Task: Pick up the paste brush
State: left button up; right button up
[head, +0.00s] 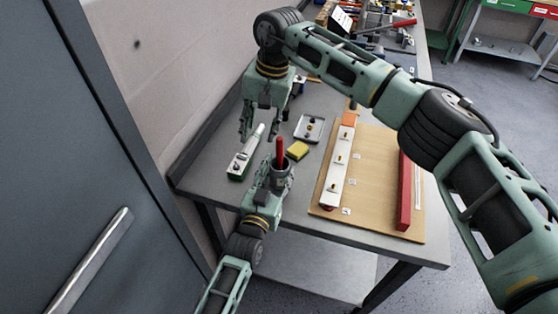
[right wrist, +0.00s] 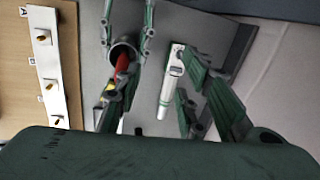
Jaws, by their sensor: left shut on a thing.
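A red handle (head: 279,152), which looks like the paste brush, stands up out of a grey cup (head: 281,174). Its lower end is hidden inside the cup. My left gripper (head: 277,181) is shut on the cup and holds it near the table's front left edge. In the right wrist view the red handle (right wrist: 122,64) and cup (right wrist: 123,48) show at upper left, beside the gripper's left finger. My right gripper (head: 258,132) is open and empty, pointing down behind the cup. No contact between it and the handle is clear.
A wooden board (head: 375,180) carries a white strip (head: 338,165) and red bar (head: 404,195).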

jog(key=s+a+f+m+g+y, duration=0.1)
jog(key=s+a+f+y, duration=0.2)
jog(key=s+a+f, duration=0.15)
jog(key=m+t+y, duration=0.8)
jog(key=m+t, duration=0.5)
jog(key=m, duration=1)
send_near(282, 147)
jog(key=x, duration=1.1)
